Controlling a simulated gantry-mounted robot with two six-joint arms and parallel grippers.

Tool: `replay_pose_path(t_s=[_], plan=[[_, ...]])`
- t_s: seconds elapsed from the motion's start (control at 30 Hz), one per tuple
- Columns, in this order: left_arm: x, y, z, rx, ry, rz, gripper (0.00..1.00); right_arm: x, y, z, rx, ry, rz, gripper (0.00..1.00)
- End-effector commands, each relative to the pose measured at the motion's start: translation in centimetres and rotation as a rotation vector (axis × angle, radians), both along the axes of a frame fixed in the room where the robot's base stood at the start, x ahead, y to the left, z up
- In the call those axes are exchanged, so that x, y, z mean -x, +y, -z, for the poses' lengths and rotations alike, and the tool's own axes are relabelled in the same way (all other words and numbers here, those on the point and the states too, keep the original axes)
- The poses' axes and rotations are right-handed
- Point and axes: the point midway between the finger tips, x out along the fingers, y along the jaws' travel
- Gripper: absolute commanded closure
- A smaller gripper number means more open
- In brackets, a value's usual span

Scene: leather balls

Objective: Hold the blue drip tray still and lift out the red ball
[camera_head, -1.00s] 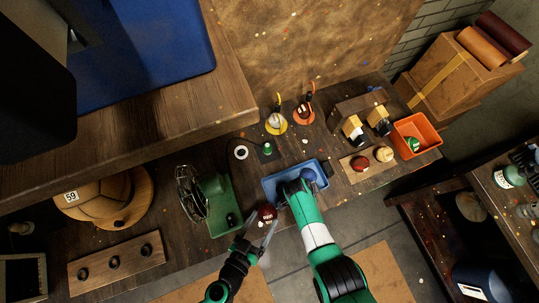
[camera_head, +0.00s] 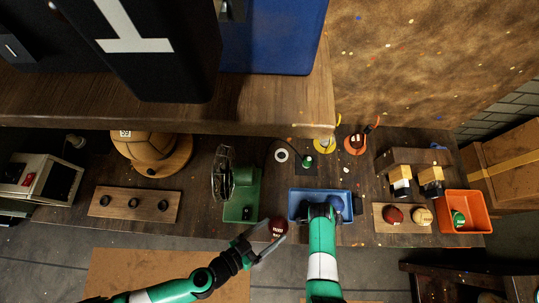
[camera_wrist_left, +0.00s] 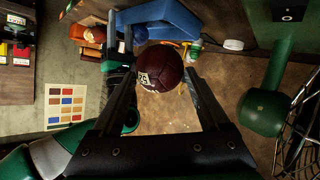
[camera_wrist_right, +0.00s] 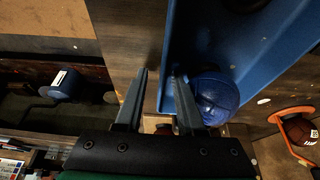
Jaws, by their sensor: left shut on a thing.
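The dark red ball (camera_head: 278,226) is held between the fingers of my left gripper (camera_head: 270,238), in front of and left of the tray. In the left wrist view the ball (camera_wrist_left: 162,70) sits between both fingers and shows a white number label. The blue drip tray (camera_head: 293,208) is on the bench near its front edge. My right gripper (camera_head: 320,211) is at its front wall. In the right wrist view the tray wall (camera_wrist_right: 168,85) passes between the fingers; whether they clamp it is unclear. A blue ball (camera_wrist_right: 214,97) lies in the tray.
A green machine (camera_head: 243,190) stands left of the tray. Right of it are a wooden board (camera_head: 380,224) with two balls and an orange bin (camera_head: 474,200) holding a green ball. A wooden shelf (camera_head: 280,110) overhangs the back. Open floor lies in front.

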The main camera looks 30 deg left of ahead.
Motion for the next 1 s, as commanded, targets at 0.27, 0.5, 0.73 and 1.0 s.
replay_pose_path(t_s=[0.27,0.5,0.73,1.0], plan=[[0.0,0.0,0.0,0.000,-0.001,0.000,0.84,0.5,1.0,-2.6,-0.003,-0.005,-0.001,0.60],[0.0,0.0,0.0,0.000,-0.001,0.000,0.84,1.4,3.0,-7.7,-0.003,-0.003,-0.003,0.60],[0.0,0.0,0.0,0.000,-0.001,0.000,0.84,2.0,3.9,-10.6,0.001,0.001,-0.001,0.60],[0.0,0.0,0.0,0.000,-0.001,0.000,0.84,2.1,4.0,-10.9,0.001,0.002,0.000,0.60]])
